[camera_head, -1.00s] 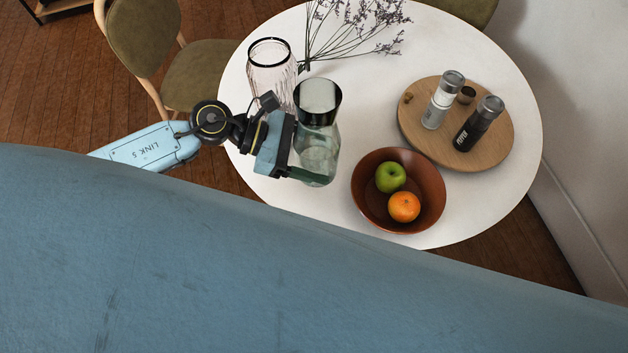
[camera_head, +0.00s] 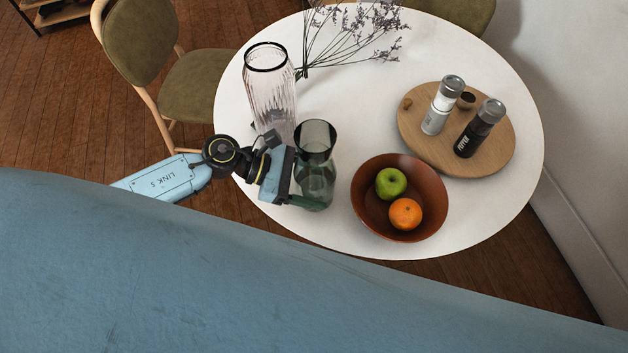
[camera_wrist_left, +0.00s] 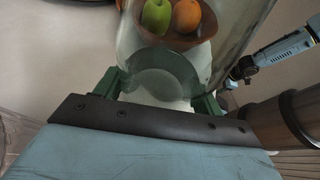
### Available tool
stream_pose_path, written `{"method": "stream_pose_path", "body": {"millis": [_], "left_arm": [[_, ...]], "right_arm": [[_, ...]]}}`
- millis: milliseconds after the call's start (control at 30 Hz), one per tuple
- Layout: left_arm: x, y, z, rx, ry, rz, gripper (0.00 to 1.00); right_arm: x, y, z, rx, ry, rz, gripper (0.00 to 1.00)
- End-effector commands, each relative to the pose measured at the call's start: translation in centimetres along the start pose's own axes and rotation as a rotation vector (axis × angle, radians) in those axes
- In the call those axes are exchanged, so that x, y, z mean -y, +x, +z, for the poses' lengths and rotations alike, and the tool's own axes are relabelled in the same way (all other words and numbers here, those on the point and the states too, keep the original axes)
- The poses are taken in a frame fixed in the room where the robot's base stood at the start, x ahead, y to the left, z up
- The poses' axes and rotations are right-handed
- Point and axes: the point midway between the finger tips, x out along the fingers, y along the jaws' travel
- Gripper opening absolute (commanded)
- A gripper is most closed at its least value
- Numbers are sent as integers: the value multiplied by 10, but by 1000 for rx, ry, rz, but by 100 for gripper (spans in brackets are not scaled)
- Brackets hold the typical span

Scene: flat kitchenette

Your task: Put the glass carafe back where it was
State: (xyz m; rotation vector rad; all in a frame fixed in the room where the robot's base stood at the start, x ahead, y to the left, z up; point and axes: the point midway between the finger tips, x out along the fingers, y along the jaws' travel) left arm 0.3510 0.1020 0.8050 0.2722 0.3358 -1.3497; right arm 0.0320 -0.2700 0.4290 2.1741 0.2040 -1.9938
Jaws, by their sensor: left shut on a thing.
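The glass carafe (camera_head: 316,168) is greenish, see-through and has a dark rim. It stands about upright over the near left part of the white round table (camera_head: 345,105). My left gripper (camera_head: 309,197) is shut on its lower part, coming from the left. I cannot tell whether its base touches the table. In the left wrist view the carafe (camera_wrist_left: 185,65) is between the green fingers (camera_wrist_left: 160,92). A blue arm (camera_wrist_left: 285,48), likely my right, shows at the right there; its gripper end (camera_wrist_left: 232,80) is small and unclear.
A ribbed clear vase (camera_head: 270,100) stands just behind and left of the carafe. A brown bowl (camera_head: 365,215) with an apple and an orange is close on its right. A wooden board (camera_head: 425,140) with two shakers lies farther right. Dry stems (camera_head: 345,40) lie at the back.

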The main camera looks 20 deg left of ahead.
Motion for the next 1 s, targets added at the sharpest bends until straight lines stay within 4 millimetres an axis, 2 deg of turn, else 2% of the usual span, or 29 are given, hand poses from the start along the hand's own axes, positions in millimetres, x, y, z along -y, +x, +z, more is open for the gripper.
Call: {"method": "stream_pose_path", "body": {"millis": [100,133,267,667,767,1000], "left_arm": [[-1,1,-1,4,2,1,16],[0,1,-2,0,0,0,73],[0,1,-2,0,0,0,90],[0,-2,2,-1,0,1,90],[0,-18,-1,-5,1,2,90],[0,-71,-1,-5,0,1,90]], "right_arm": [[0,4,0,0,0,1,63],[-1,3,0,0,-1,1,63],[-2,2,0,0,-1,2,63],[-3,-2,0,0,-1,3,63],[-3,0,0,0,-1,3,63],[-2,2,0,-1,-2,3,63]]}}
